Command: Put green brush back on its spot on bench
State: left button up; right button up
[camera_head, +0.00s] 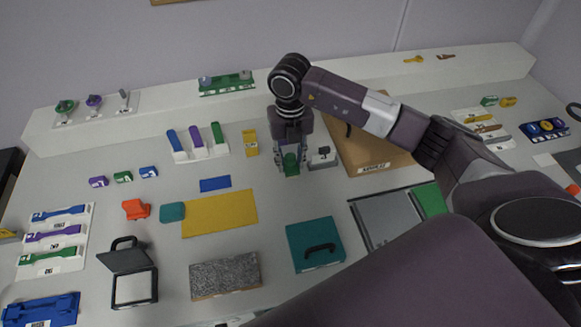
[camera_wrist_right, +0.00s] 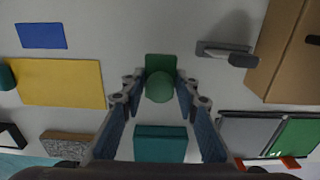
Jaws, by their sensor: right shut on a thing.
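The green brush (camera_head: 291,162) is between the fingers of my right gripper (camera_head: 288,168), which is shut on it. The gripper points down over the back middle of the bench (camera_head: 270,192). In the right wrist view the brush (camera_wrist_right: 159,87) shows a round green top and a flat green part behind it, between the two fingertips. I cannot tell whether its lower end touches the bench. No marked spot for it can be made out; the bench under it is partly hidden by the gripper. My left gripper is not in view.
A small grey device (camera_head: 322,158) stands close to the right of the brush, with a cardboard box (camera_head: 375,155) beyond. A yellow block (camera_head: 250,143) and a white rack (camera_head: 197,153) are to the left. A yellow mat (camera_head: 220,214) and teal case (camera_head: 314,244) lie nearer; bare bench lies between.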

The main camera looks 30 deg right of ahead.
aim_at(291, 170)
notch_tip(291, 170, down, 4)
jog(key=shift+f+p, duration=0.1)
jog(key=shift+p, duration=0.4)
jog(key=shift+f, duration=0.2)
jog(key=shift+f, duration=0.2)
jog(key=o, duration=1.1)
jog(key=shift+r, duration=0.15)
